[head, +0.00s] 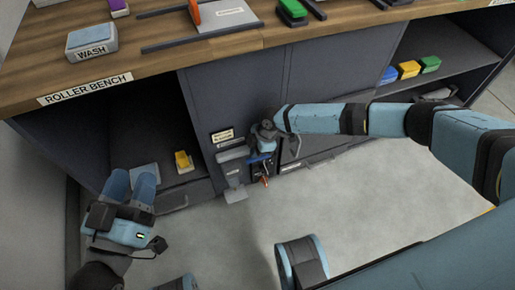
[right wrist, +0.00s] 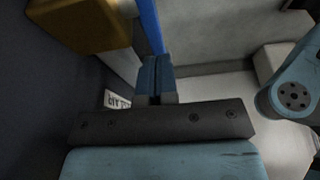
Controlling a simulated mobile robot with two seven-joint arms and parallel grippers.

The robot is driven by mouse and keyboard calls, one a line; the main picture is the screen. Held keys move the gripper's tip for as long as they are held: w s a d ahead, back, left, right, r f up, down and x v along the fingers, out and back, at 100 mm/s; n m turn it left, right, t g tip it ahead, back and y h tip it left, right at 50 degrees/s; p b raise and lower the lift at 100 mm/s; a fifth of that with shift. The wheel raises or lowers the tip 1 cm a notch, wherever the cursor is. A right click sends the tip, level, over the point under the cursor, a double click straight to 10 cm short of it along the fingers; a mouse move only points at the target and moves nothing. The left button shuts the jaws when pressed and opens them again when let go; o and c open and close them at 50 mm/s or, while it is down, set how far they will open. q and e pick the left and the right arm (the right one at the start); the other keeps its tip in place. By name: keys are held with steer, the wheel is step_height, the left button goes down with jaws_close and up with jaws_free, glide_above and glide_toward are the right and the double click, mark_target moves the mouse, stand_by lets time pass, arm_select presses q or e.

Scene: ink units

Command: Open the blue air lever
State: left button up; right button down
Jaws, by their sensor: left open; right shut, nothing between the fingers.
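The blue air lever (head: 259,158) is on the front of the cabinet, low down, partly hidden by my right gripper (head: 264,147). In the right wrist view the lever is a blue bar (right wrist: 149,25) running up from just beyond the fingertips of my right gripper (right wrist: 155,62). The fingers are together with nothing between them. I cannot tell whether they touch the bar. My left gripper (head: 131,178) is open and empty at the lower left, away from the lever.
A brass-coloured block (right wrist: 90,24) is close left of the blue bar. A small red-tipped part (head: 265,181) hangs below the lever. The wooden bench top (head: 150,75) overhangs the cabinet. Open shelves lie on both sides. The grey floor (head: 350,190) is clear in front.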

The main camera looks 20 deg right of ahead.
steer(key=shift+f, duration=0.1)
steer(key=shift+a+f, duration=0.25)
steer(key=shift+f, duration=0.4)
steer(key=shift+s, duration=0.1)
steer(key=shift+s+r, duration=0.1)
